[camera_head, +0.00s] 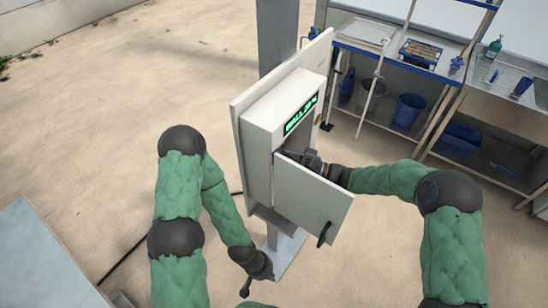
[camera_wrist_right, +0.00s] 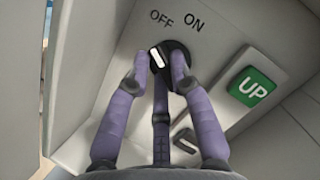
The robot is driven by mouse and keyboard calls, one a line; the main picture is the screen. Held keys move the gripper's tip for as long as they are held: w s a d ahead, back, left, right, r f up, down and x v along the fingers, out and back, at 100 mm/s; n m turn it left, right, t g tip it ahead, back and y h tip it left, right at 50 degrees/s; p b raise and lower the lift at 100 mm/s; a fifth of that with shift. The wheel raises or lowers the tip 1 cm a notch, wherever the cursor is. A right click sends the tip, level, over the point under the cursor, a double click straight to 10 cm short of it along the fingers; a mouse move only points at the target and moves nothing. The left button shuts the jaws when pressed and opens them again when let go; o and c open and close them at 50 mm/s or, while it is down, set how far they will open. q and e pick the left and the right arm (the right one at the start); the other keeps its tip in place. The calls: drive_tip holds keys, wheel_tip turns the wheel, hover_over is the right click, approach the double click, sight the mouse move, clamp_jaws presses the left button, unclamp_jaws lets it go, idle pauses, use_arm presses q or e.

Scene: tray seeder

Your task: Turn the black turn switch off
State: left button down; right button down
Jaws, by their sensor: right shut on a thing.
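The black turn switch (camera_wrist_right: 177,49) is on the grey panel in the right wrist view, under the printed words OFF and ON. Its white mark slants to the upper left, on the OFF side. My right gripper (camera_wrist_right: 160,62) has its purple fingers shut around the switch. In the head view my right gripper (camera_head: 294,155) reaches into the white control box (camera_head: 258,130), behind its open door (camera_head: 310,200), and the switch is hidden. My left gripper (camera_head: 246,287) hangs low and empty near the box's stand; its finger opening is too small to judge.
A green UP button (camera_wrist_right: 252,87) is right of the switch. The box carries a lit green display (camera_head: 300,115). The open door has a black handle (camera_head: 324,234). Metal benches (camera_head: 400,50) with blue bins stand at the upper right.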

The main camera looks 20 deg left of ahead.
drive_tip(key=c, duration=1.1)
unclamp_jaws()
drive_tip(key=d+f, duration=0.2)
drive_tip(key=d, duration=0.9)
drive_tip(key=shift+d+f, duration=0.15)
drive_tip(key=shift+d, duration=0.25)
